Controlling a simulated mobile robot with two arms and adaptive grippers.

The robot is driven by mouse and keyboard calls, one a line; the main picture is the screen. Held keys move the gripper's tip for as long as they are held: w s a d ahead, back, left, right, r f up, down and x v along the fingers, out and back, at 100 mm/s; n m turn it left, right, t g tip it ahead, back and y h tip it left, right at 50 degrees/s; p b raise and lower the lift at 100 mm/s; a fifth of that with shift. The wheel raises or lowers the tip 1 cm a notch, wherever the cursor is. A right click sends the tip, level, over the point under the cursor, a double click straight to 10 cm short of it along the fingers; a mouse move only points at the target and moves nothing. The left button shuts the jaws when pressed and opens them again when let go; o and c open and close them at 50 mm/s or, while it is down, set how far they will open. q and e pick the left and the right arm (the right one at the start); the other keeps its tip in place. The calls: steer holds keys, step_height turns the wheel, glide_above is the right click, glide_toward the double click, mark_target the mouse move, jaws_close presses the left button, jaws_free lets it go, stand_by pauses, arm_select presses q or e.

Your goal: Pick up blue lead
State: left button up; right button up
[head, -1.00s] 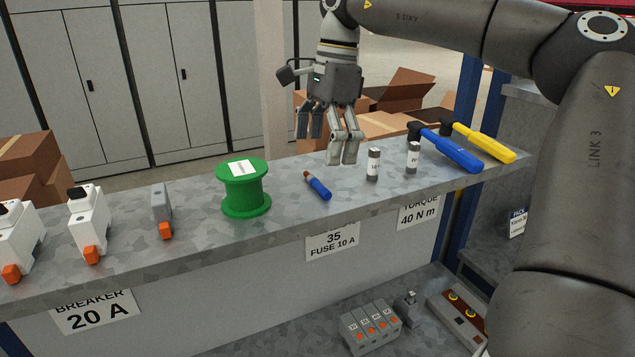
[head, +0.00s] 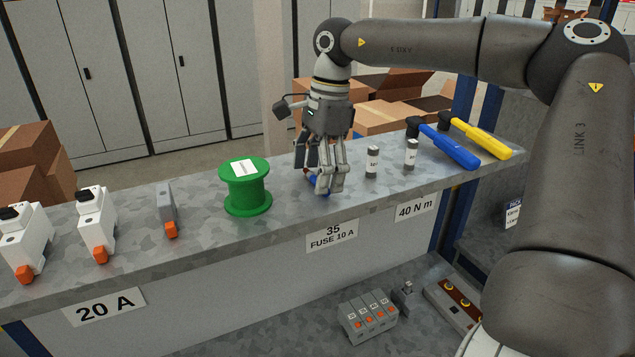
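The blue lead (head: 316,185) is a short blue piece with a brown-red end, lying on the grey metal shelf. My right gripper (head: 322,182) points down over it, with its fingers on either side and hiding most of it. The fingertips are close to the shelf surface. The fingers look apart around the lead; I cannot tell whether they touch it. My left gripper is not in view.
A green spool (head: 246,188) stands left of the gripper. Two small grey-white fuses (head: 372,162) stand to its right, then a blue torque tool (head: 450,150) and a yellow one (head: 482,138). White breakers (head: 97,225) stand at the left. The shelf's front edge is near.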

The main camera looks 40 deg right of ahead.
steer(key=shift+s, duration=0.2)
steer(key=c, duration=0.7)
steer(key=shift+o, duration=0.2)
steer(key=shift+f, duration=0.1)
